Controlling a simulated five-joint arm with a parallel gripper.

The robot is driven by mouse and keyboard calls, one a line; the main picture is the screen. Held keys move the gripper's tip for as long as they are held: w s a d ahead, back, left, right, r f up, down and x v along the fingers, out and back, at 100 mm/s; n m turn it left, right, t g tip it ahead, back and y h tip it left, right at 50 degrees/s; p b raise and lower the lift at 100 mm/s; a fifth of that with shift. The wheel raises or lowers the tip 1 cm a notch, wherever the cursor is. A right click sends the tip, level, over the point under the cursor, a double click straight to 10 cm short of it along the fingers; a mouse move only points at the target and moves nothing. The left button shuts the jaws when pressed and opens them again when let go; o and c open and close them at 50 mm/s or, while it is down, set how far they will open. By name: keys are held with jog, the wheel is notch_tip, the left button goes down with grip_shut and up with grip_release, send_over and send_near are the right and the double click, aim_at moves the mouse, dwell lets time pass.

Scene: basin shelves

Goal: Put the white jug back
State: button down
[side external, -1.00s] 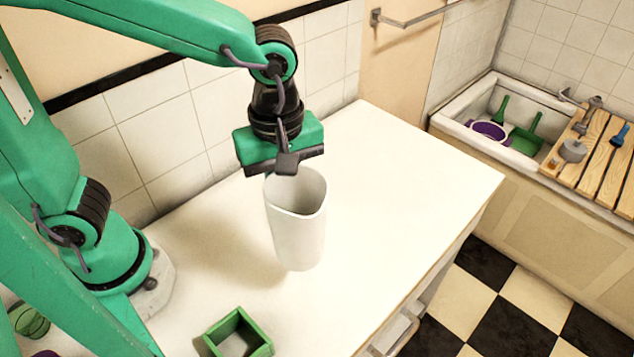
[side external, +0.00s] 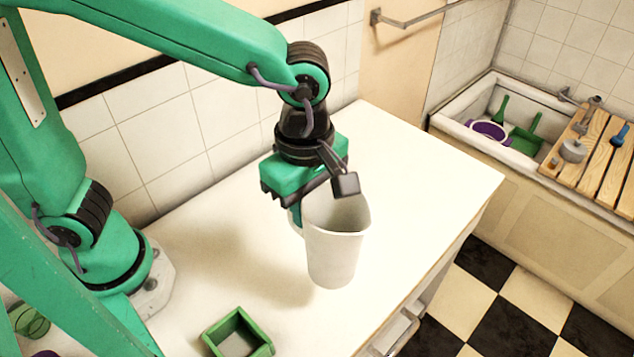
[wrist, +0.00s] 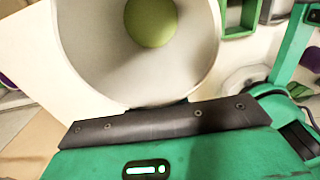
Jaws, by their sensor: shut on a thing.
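The white jug (side external: 333,255) hangs upright from my gripper (side external: 296,208) over the white counter. Its shadow lies apart from it on the left, so it seems to be raised. My gripper is shut at the jug's left side, where part of its handle shows; the fingertips are mostly hidden. In the wrist view I look down into the wide mouth of the jug (wrist: 95,55). A round green thing (wrist: 150,22) shows inside it, toward the bottom.
A small open green box (side external: 240,336) stands on the counter (side external: 420,170) at the front. The counter's right part is clear. Beyond a checkered floor, a basin (side external: 455,125) holds a purple-rimmed bowl (side external: 488,131) and green items. A wooden rack (side external: 590,165) lies across it.

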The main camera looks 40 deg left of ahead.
jog(key=w+a+f, duration=0.6)
jog(key=w+f, duration=0.3)
jog(key=f, duration=0.1)
jog(key=shift+w+f, duration=0.15)
jog(key=shift+f, duration=0.15)
dwell(0.5)
jog(key=shift+a+f, duration=0.1)
jog(key=shift+f, duration=0.05)
jog(key=c, duration=1.4)
grip_release()
jog(key=shift+o, duration=0.2)
notch_tip(320, 180, up, 12)
